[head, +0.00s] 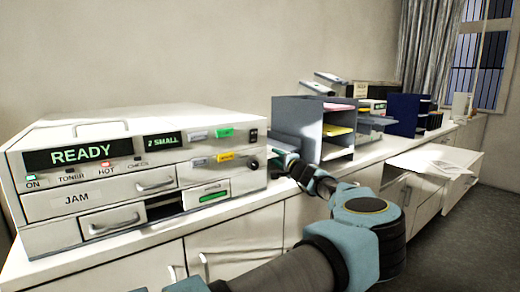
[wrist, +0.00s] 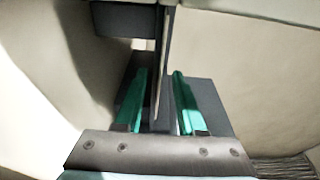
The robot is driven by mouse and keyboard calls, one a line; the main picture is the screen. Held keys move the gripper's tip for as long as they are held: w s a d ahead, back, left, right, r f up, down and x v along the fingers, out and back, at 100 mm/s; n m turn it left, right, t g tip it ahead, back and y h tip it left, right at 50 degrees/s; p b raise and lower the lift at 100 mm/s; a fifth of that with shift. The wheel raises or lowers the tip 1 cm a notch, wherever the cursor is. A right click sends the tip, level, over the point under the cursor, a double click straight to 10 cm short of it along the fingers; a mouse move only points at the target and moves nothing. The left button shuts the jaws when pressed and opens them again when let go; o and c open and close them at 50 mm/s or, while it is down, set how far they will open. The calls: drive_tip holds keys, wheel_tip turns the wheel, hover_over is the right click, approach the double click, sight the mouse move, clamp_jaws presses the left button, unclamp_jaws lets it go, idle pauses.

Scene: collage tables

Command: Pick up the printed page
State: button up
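A white printer (head: 130,165) with a lit READY display stands at the left of the counter. My gripper (head: 285,162) is at the printer's right end, in front of the grey paper organizer (head: 302,122). In the wrist view its two green fingers (wrist: 160,100) are apart, so it is open. A thin pale upright strip (wrist: 157,85) shows between the fingers beside a dark panel. I cannot tell whether this strip is the edge of the printed page.
The organizer's shelves hold coloured papers. Dark blue binders (head: 405,114) and a white cup (head: 460,106) stand farther along the counter. The open drawer (head: 462,178) juts out at the right. The grey floor (head: 460,250) in front of it is clear.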

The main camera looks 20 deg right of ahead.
clamp_jaws()
idle(0.3)
idle(0.5)
wheel_tip(320, 180, up, 18)
drive_tip(key=b, duration=0.5)
